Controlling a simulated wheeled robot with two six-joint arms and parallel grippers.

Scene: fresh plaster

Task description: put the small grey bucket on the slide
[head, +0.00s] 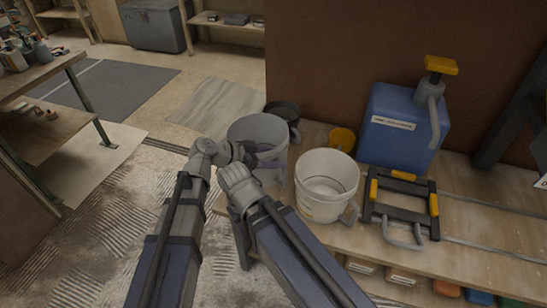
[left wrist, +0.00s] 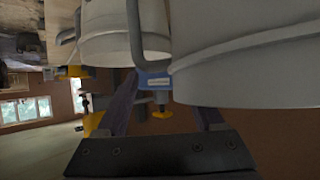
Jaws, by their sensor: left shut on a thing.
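The small grey bucket (head: 258,130) is near the middle of the head view, by the left edge of the bench. My left gripper (head: 266,157) is at its near side, shut on it; the exact grip spot is partly hidden. In the left wrist view, the grey wall of the bucket (left wrist: 250,65) fills the upper right, and a handle loop lies between the fingers of my gripper (left wrist: 165,112). The slide (head: 400,203), a black frame with yellow pads, lies on the bench to the right and looks empty. My right gripper cannot be made out.
A white bucket (head: 325,180) stands between the grey bucket and the slide. A dark bucket (head: 284,110), a yellow cup (head: 342,139) and a blue canister (head: 402,128) with a yellow-topped pump stand behind. Rails run right along the bench (head: 480,215).

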